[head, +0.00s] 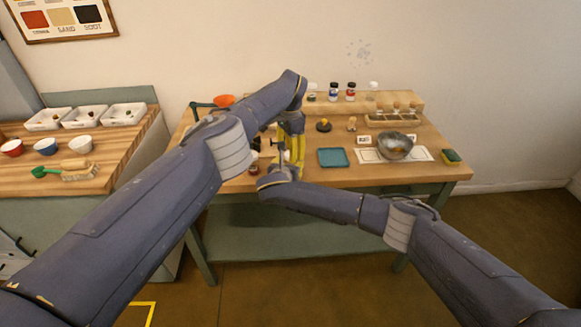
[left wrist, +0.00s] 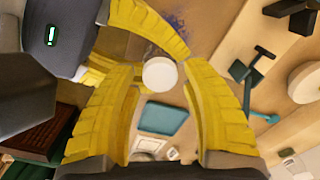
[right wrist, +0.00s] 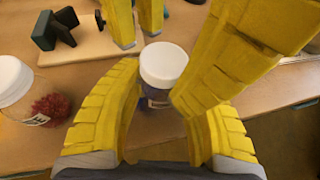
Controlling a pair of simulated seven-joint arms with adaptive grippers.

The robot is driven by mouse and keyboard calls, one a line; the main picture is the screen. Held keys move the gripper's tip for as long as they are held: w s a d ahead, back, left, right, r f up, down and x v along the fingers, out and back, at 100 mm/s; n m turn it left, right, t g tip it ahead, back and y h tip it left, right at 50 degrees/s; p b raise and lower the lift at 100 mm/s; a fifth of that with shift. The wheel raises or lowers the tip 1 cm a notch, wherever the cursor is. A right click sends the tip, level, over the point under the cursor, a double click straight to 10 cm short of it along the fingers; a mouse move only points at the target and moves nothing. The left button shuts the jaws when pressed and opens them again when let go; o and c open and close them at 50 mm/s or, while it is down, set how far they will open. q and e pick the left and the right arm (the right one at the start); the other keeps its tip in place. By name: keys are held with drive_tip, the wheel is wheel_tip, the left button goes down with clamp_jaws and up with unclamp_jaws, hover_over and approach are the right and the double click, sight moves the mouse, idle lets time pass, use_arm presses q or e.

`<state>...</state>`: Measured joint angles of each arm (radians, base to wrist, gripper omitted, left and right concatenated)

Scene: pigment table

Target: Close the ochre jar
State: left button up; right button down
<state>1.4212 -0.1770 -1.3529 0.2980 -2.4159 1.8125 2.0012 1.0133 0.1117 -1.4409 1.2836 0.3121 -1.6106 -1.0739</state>
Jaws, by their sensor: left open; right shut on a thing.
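A jar with a white lid (right wrist: 164,64) stands between my right gripper's yellow fingers (right wrist: 166,88), which are shut on it. Its lower part (right wrist: 154,98) looks dark and bluish and is partly hidden by a finger, so I cannot tell whether it is the ochre jar. The white lid sits on its top; I cannot tell how tightly. My left gripper (left wrist: 166,70) is open, with its fingers on either side of the round lid (left wrist: 160,74) in the left wrist view. In the head view both grippers meet over the table and hide the jar.
A second white-lidded jar (right wrist: 40,108) with red contents stands left in the right wrist view. Several jars stand on the back shelf (head: 390,101).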

use_arm(q)
drive_tip(key=n, duration=0.4)
wheel_tip(320, 180, up, 8)
drive_tip(key=shift+r, duration=0.1)
drive_tip(key=shift+m, duration=0.7)
use_arm(e)
drive_tip(key=c, duration=0.8)
unclamp_jaws()
drive_tip(key=shift+s, duration=0.1)
drive_tip(key=v, duration=1.1)
drive_tip(key=shift+s+r, duration=0.25)
drive_tip(key=shift+s, duration=0.1)
